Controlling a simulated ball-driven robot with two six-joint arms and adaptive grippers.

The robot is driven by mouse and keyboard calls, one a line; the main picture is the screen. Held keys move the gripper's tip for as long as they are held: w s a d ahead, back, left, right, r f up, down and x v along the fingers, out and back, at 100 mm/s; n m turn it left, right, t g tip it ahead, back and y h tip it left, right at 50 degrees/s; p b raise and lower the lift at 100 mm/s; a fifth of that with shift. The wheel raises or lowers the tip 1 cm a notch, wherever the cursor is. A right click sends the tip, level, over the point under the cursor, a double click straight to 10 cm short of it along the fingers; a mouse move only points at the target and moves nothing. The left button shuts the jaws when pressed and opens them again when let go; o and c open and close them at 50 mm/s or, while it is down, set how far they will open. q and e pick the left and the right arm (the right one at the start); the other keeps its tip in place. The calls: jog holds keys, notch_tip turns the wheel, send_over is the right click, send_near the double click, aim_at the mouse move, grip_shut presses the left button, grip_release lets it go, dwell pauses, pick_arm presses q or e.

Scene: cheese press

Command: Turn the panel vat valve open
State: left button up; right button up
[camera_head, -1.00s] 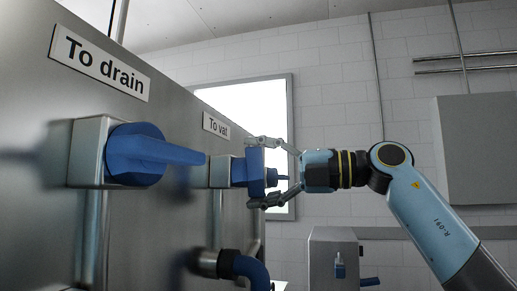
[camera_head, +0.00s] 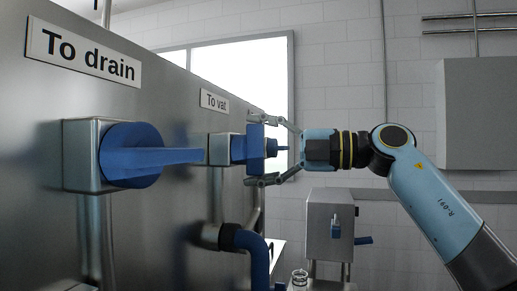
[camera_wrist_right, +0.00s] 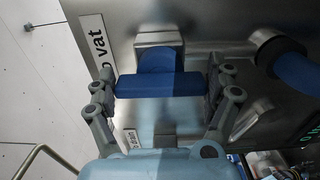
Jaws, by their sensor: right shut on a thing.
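The blue vat valve handle (camera_head: 250,150) sits on a grey metal housing on the steel panel, under the "To vat" label (camera_head: 214,101). My right gripper (camera_head: 262,150) is shut on this handle, one finger above and one below it. In the right wrist view the blue handle (camera_wrist_right: 158,85) lies crosswise between the fingers of my right gripper (camera_wrist_right: 160,92), which meet its two ends. The drain valve with its blue lever (camera_head: 150,155) is nearer, under the "To drain" label (camera_head: 84,53). Its lever points right. My left gripper is not in view.
A blue hose (camera_head: 258,255) on a metal fitting comes out of the panel below the vat valve. A grey box with a small blue handle (camera_head: 335,227) stands behind, under my right arm. A grey cabinet (camera_head: 475,115) hangs on the tiled wall at right.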

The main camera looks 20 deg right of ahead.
jog(key=o, duration=1)
jog(key=shift+c, duration=0.2)
jog(key=v, duration=1.2)
